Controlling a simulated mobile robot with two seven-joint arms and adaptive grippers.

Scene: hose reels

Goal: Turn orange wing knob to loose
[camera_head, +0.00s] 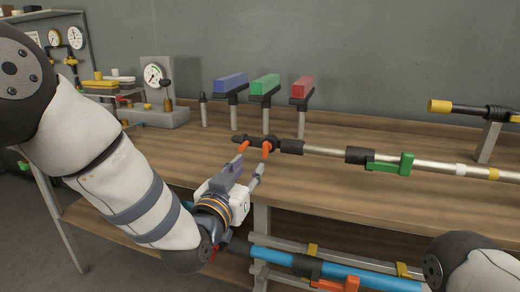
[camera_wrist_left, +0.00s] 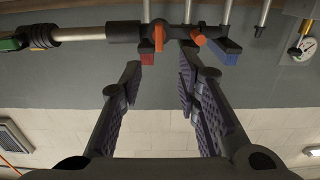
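Two orange wing-like pieces stick out of a black fitting (camera_head: 262,141) at the left end of a metal pipe. One orange piece (camera_head: 266,149) is nearer the pipe, the other (camera_head: 243,146) is farther left; I cannot tell whether they belong to one knob. Both also show in the left wrist view, the nearer one (camera_wrist_left: 158,38) between the finger lines and the other (camera_wrist_left: 199,39) to the right. My left gripper (camera_head: 249,167) is open and empty, its fingertips just short of the fitting. My right gripper is out of view; only part of my right arm shows lower right.
The pipe (camera_head: 325,151) runs right over the wooden bench, with a green lever (camera_head: 392,163). Blue (camera_head: 230,82), green (camera_head: 265,85) and red (camera_head: 302,88) blocks stand on posts behind. A gauge stand (camera_head: 157,85) is behind left. A blue pipe (camera_head: 340,273) lies below.

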